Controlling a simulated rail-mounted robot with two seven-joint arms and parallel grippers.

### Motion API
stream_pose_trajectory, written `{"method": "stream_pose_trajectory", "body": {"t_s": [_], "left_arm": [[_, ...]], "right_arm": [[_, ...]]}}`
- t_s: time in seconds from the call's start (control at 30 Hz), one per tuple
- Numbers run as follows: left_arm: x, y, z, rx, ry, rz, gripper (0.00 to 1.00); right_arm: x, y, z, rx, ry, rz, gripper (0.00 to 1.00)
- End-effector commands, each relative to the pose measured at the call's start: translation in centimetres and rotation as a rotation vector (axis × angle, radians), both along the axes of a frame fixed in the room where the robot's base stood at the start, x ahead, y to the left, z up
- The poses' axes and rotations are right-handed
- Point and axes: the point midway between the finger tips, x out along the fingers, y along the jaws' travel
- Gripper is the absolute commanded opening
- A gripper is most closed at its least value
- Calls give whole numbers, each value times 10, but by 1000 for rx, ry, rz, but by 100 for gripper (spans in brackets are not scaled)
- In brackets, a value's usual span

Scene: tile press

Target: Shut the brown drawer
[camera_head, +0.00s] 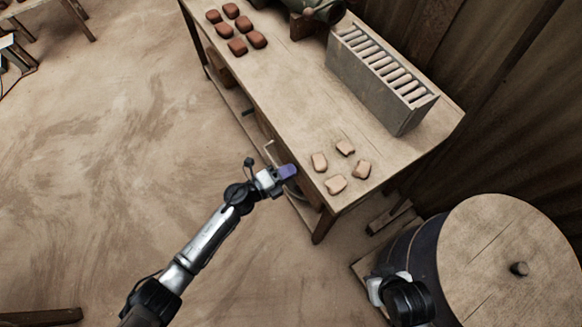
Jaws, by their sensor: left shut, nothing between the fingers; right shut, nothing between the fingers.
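A long wooden workbench (290,85) runs diagonally across the view. A pale bar handle (268,148) shows at its long side, below the top's edge. The brown drawer's front is mostly hidden under the bench top and behind my gripper, so I cannot tell how far out it stands. My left gripper (287,171) is shut and empty, with its purple fingertips at the bench's side just beside the handle. I cannot tell whether they touch the drawer. Part of my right arm shows at the bottom right, but its fingertips are not visible.
Several pale tiles (336,184) lie near the bench's near corner. Several red-brown blocks (237,47) lie further back. A grey rack (375,85) holds a row of tiles. A barrel with a round wooden lid (500,250) stands lower right. The floor left of the bench is clear.

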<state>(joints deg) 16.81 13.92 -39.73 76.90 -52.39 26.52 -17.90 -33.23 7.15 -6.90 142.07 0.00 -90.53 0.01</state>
Motion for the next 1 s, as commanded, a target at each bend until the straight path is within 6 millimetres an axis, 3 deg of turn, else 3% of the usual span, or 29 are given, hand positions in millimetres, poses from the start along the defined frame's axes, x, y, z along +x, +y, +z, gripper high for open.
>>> {"method": "stream_pose_trajectory", "body": {"t_s": [0.5, 0.7, 1.0], "left_arm": [[-51, 84, 0, 5, 4, -5, 0], [-61, 101, -1, 4, 3, -6, 0], [-65, 108, -1, 3, 2, -6, 0]], "right_arm": [[0, 2, 26, 7, -1, -5, 0], [0, 2, 29, 7, -1, -5, 0], [0, 2, 30, 7, -1, -4, 0]]}}
